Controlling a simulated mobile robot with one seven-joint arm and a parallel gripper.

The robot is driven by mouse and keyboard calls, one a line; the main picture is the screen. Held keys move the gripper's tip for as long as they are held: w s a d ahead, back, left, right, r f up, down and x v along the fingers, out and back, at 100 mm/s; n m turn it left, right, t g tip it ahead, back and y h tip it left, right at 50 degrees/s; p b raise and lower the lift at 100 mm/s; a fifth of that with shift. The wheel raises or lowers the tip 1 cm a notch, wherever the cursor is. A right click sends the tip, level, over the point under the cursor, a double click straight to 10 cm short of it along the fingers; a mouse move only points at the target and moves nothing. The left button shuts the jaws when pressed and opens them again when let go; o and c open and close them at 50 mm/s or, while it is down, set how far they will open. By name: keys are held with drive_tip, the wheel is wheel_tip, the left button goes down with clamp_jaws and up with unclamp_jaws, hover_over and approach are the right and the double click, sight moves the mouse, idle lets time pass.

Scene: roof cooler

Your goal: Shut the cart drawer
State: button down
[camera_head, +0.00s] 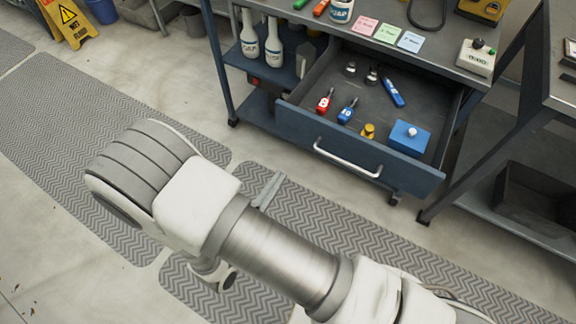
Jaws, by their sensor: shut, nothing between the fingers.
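The blue-fronted cart drawer (285,117) is pulled out from under the cart's grey top. Its pale bar handle (347,160) runs across the front.
White bottles (250,38) stand on the cart's side shelf, left of the drawer. A control box (476,57) sits on the top. A table leg (470,165) stands close right of the drawer. Patterned mats (330,215) cover the floor before it. A yellow wet-floor sign (70,20) is at the far left.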

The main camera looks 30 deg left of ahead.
sight(309, 134)
drive_tip(key=w, duration=0.4)
drive_tip(key=w+b, duration=0.1)
drive_tip(key=w, duration=0.3)
drive_tip(key=w+d+b, duration=0.1)
drive_tip(key=w, duration=0.3)
drive_tip(key=shift+w, duration=0.35)
